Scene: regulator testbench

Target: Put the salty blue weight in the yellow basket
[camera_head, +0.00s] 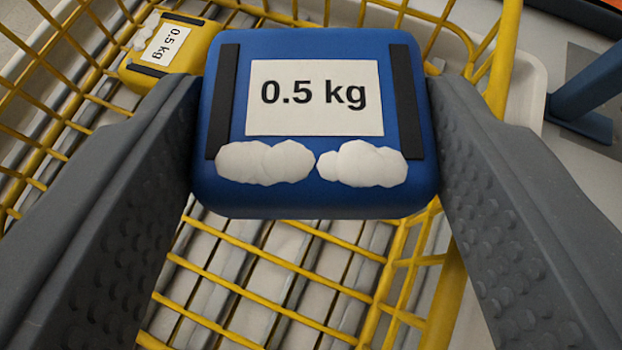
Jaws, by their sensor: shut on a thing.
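The blue weight (315,205) is large in the middle of the view. It has a white "0.5 kg" label, two black strips and two white crusty patches along its near edge. My gripper (315,130) is shut on it, with one grey finger against each side. The yellow wire basket (240,245) lies behind and below the weight, with its wires showing around it. The weight appears over the basket's interior. How far it is above the basket floor I cannot tell.
A yellow weight (180,65), also labelled 0.5 kg and with white patches, sits in the basket at the upper left. The basket's thick right rim (503,60) runs close to the right finger. A blue part (588,95) stands outside at the upper right.

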